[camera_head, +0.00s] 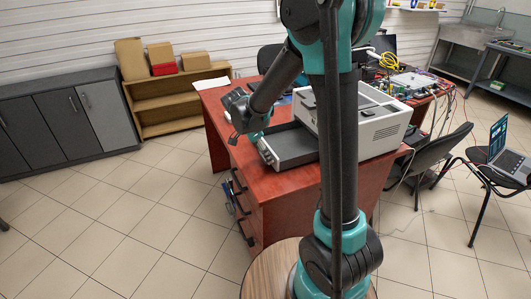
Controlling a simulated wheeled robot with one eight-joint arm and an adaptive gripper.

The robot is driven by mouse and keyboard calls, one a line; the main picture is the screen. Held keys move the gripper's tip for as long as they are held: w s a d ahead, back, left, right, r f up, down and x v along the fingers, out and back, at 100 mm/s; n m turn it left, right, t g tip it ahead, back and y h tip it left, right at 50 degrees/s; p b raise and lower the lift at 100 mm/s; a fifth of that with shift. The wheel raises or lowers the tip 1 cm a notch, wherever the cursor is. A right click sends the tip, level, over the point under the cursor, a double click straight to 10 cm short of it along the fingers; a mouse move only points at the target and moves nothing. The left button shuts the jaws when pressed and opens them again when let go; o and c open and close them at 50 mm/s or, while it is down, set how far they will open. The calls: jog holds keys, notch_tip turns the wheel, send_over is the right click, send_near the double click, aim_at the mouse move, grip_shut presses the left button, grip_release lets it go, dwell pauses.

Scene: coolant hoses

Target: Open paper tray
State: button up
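A white printer (383,128) stands on the red desk (285,185), partly hidden behind my arm. Its dark grey paper tray (290,147) sticks out from the printer's left side, with a lighter front panel at its left end. My gripper (236,136) is at the tray's front end, close to the panel. It is small and dark here, and I cannot tell whether its fingers are open or shut, or whether they touch the tray.
A wooden shelf (165,112) with boxes and grey cabinets (62,120) stand along the back wall. A black chair (438,158) and a laptop (505,150) are at the right. Cables and equipment lie on the desk's far end. The tiled floor at left is clear.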

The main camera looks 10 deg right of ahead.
jog(key=o, duration=1.7)
jog(key=shift+r, duration=0.1)
jog(key=v, duration=1.1)
jog(key=shift+r, duration=0.4)
jog(key=s+d+f+n+t+y, duration=0.1)
jog(key=s+d+f+n+y, duration=0.1)
jog(key=s+d+f+n, duration=0.4)
jog(key=s+d+f+n+t+y, duration=0.1)
jog(key=s+d+f+n+y, duration=0.1)
jog(key=s+d+f+n, duration=0.5)
jog(key=s+d+n, duration=0.1)
jog(key=s+d, duration=0.1)
jog(key=s, duration=0.3)
jog(key=shift+s+t, duration=0.25)
jog(key=shift+t, duration=0.15)
